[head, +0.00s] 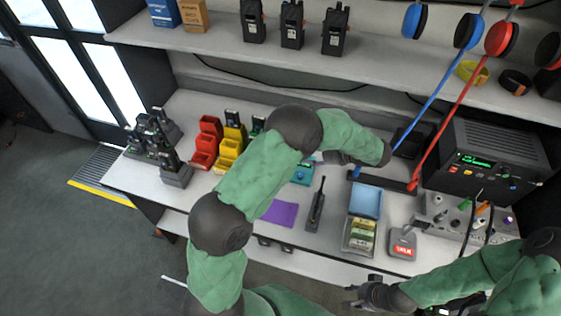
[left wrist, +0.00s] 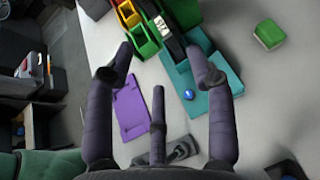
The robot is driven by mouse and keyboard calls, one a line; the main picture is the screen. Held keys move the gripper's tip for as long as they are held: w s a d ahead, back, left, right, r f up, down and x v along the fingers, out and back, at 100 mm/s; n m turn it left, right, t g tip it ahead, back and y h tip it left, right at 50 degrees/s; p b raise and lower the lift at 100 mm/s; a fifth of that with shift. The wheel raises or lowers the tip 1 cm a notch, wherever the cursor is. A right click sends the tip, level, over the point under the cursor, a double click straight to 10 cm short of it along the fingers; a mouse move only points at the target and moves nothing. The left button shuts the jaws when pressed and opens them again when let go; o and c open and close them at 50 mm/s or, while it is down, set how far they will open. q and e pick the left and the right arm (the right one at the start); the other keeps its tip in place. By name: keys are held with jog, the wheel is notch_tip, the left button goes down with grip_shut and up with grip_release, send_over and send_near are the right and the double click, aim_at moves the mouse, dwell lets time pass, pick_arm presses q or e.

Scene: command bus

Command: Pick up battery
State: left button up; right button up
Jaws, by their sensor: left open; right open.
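No item is clearly identifiable as the battery. A small green block (left wrist: 268,35) lies alone on the table in the left wrist view. An open box (head: 346,248) with a blue lid holds yellow and green packs in the head view. My left gripper (left wrist: 161,64) is open and empty, with a teal device (left wrist: 217,93) beyond its fingers; the device also shows in the head view (head: 303,174). My right gripper (head: 368,292) is open at the table's front edge, below the box.
Red and yellow bins (head: 203,152) and radios in chargers (head: 176,172) stand to the left.

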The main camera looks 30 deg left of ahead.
pick_arm(q)
jog(key=b+x, duration=0.1)
jog(key=x, duration=0.3)
jog(key=f+b+x, duration=0.1)
jog(key=x, duration=0.3)
jog(key=d+f+b+x, duration=0.1)
jog(key=b+x, duration=0.1)
jog(key=x, duration=0.1)
jog(key=shift+a+f, duration=0.15)
jog(key=shift+a, duration=0.2)
grip_shut()
